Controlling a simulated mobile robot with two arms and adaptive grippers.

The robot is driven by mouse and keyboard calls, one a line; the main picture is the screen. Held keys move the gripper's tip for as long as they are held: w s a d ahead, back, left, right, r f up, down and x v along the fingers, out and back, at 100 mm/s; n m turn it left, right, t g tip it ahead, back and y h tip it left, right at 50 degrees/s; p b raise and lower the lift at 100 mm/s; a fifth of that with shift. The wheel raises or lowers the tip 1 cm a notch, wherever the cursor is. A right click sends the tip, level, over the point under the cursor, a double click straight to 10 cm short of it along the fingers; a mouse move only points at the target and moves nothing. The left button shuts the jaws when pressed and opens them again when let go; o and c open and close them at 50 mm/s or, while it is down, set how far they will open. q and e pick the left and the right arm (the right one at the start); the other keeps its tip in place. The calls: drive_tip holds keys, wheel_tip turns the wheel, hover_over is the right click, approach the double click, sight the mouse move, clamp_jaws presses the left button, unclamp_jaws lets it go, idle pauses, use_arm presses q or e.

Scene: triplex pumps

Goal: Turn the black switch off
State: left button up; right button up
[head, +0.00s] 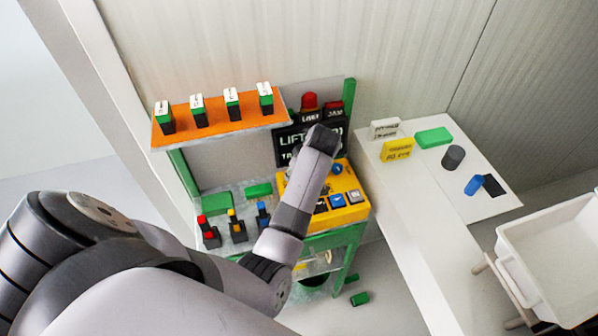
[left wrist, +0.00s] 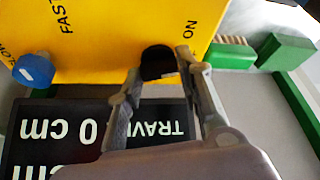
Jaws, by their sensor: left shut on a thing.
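The black switch (left wrist: 156,58) is a round black knob on the yellow control panel (left wrist: 110,35), beside the printed word ON. It shows in the left wrist view between the two fingertips of my left gripper (left wrist: 162,66), which is shut on it. In the head view, the yellow panel (head: 350,183) stands on the green-framed bench. There my left forearm and wrist reach over the panel and hide the gripper and the black switch. My right gripper is in neither view.
A blue knob (left wrist: 33,70) sits on the same panel. A dark display (left wrist: 75,130) reads TRAVEL 0 cm. An orange shelf (head: 220,118) with several green-and-black blocks is at the back. Several coloured switches stand left of the panel. A white table (head: 410,215) is at the right.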

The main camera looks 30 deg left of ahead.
use_arm(q)
drive_tip(key=shift+r+m+t+h, duration=0.1)
drive_tip(key=shift+m+t+h, duration=0.45)
drive_tip(key=shift+m, duration=1.45)
drive_tip(key=o, duration=1.2)
drive_tip(key=shift+c, duration=0.2)
